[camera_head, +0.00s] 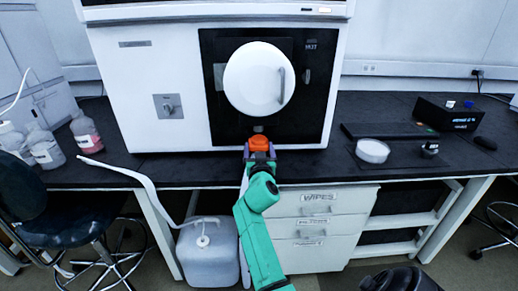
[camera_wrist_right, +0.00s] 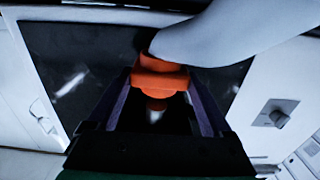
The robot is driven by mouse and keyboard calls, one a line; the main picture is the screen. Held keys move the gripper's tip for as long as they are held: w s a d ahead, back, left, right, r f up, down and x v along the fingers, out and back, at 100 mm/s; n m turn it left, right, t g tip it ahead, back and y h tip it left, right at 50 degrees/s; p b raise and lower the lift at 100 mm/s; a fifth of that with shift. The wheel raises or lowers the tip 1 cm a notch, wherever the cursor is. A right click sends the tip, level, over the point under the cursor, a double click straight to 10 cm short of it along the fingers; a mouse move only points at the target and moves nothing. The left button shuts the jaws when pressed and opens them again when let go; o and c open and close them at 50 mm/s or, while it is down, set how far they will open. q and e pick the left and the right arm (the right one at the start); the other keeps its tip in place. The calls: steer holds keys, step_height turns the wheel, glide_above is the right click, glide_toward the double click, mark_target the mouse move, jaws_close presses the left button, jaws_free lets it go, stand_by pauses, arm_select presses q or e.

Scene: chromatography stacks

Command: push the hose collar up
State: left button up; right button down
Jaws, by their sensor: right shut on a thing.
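The orange hose collar (camera_head: 258,144) sits at the lower middle of the black front panel of the white instrument, below its round white door. In the right wrist view the collar (camera_wrist_right: 160,78) shows between the two fingers, with a pale round tip (camera_wrist_right: 155,104) below it. My right gripper (camera_head: 259,153) reaches up from below and is shut on the collar; it also shows in the right wrist view (camera_wrist_right: 158,100). My left gripper is not in view.
The white instrument (camera_head: 150,90) stands on the black bench (camera_head: 210,172). A white dish (camera_head: 372,151) and a black box (camera_head: 449,113) are to the right. Bottles (camera_head: 86,131) stand at the left. A jug (camera_head: 208,252) with a white hose is below the bench.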

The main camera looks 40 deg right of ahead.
mark_target(259, 134)
step_height(259, 134, up, 5)
steer(key=p, duration=0.3)
steer(key=shift+r+p, duration=0.1)
steer(key=shift+p, duration=0.25)
jaws_free()
steer(key=shift+w+f, duration=0.1)
steer(key=shift+f, duration=0.1)
